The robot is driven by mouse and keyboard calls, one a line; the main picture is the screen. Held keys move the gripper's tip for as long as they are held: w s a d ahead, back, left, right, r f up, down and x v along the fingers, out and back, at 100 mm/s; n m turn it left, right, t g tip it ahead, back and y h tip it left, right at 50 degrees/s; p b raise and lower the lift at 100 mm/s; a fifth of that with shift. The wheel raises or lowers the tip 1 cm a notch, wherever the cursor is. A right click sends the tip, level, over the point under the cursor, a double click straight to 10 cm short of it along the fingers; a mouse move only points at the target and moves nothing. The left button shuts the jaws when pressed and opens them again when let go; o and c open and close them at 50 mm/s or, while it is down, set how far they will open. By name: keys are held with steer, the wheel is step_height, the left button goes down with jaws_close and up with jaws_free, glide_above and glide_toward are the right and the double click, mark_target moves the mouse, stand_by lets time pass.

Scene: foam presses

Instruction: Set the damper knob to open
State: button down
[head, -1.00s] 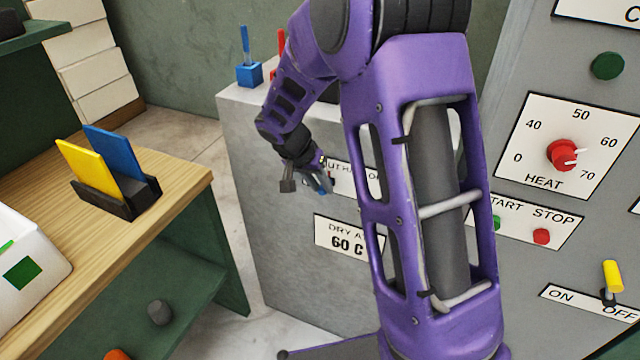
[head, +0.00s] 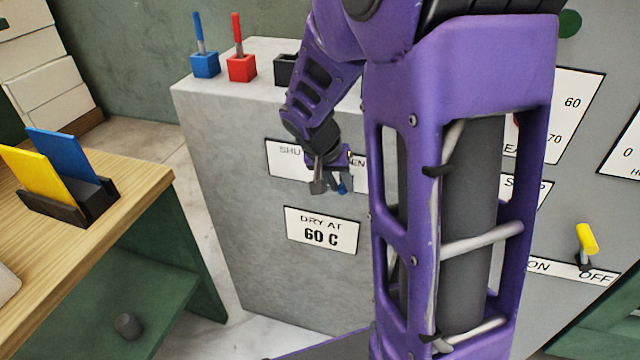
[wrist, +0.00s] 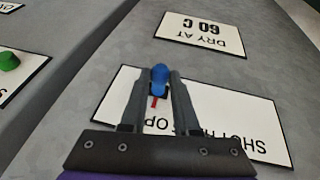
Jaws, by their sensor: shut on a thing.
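The damper knob (wrist: 160,74) is a blue knob on a white plate (wrist: 118,100), which appears upside down in the wrist view. The plate's lettering is partly covered; SHUT and part of OPEN are readable. A short red mark shows beside the knob, towards the lettering. My gripper (wrist: 159,80) is shut on the knob, one finger on each side. In the head view my gripper (head: 330,186) is at the same plate (head: 285,160) on the grey cabinet's front, and a bit of blue shows at its tips. My wrist hides the plate's middle.
A DRY AT 60 C sign (head: 322,230) is just below the plate. Blue (head: 205,65) and red (head: 241,68) blocks with sticks stand on the cabinet top. A panel with a yellow switch (head: 586,238) is at right. A wooden bench (head: 130,187) is at left.

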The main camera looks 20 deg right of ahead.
steer(key=shift+s+d, duration=0.15)
steer(key=shift+d, duration=0.1)
steer(key=c, duration=0.7)
jaws_free()
steer(key=shift+o, duration=0.2)
steer(key=shift+a+r, duration=0.15)
steer(key=shift+r, duration=0.1)
steer(key=p+v, duration=0.8)
steer(key=v, duration=0.9)
steer(key=shift+f, duration=0.15)
